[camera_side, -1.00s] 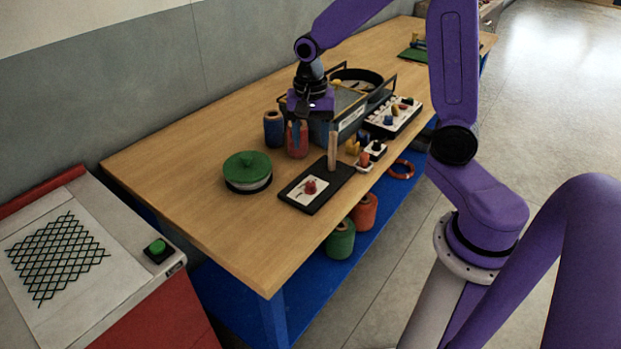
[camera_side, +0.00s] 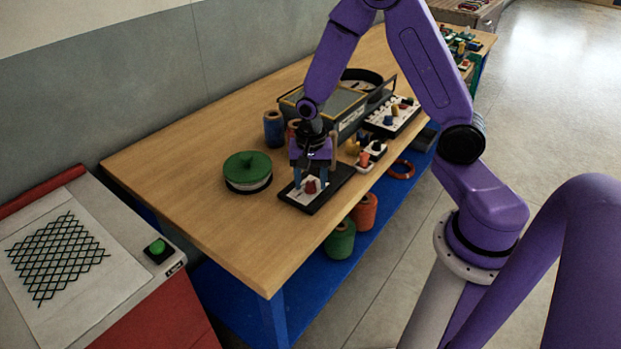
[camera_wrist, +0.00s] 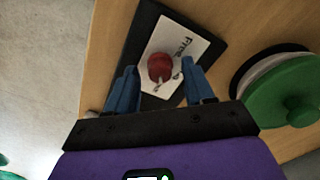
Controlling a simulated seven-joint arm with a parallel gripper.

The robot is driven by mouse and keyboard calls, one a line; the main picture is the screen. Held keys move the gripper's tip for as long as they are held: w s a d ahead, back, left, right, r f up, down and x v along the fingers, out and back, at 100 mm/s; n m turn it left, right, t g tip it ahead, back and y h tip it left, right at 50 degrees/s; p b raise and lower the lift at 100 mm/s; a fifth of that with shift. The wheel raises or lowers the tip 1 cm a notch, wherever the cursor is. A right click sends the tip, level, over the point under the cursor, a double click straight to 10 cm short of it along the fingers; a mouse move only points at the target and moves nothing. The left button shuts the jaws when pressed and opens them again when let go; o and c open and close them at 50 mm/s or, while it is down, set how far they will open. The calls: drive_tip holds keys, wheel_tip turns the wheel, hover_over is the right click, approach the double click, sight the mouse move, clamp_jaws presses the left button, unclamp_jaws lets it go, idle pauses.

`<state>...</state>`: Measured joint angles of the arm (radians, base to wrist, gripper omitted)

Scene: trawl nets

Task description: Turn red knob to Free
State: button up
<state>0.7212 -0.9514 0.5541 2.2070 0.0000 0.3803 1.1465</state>
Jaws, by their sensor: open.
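The red knob (camera_side: 310,186) sits on a white label plate on a black board (camera_side: 325,200) near the table's front edge. In the wrist view the red knob (camera_wrist: 161,67) lies just ahead of the fingertips, roughly midway between them. The word "Free" (camera_wrist: 187,46) is printed on the white plate beside the knob. My gripper (camera_side: 312,180) is above the board, with its blue fingers pointing down around the knob. In the wrist view my gripper (camera_wrist: 160,82) is open, one finger on each side, and holds nothing. Contact with the knob cannot be told.
A green-lidded round tin (camera_side: 248,172) stands left of the board; it also shows in the wrist view (camera_wrist: 290,90). A grey bin (camera_side: 340,104), a blue spool (camera_side: 274,129) and a white panel of coloured pegs (camera_side: 390,117) stand behind. The table's left part is clear.

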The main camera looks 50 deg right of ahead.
clamp_jaws()
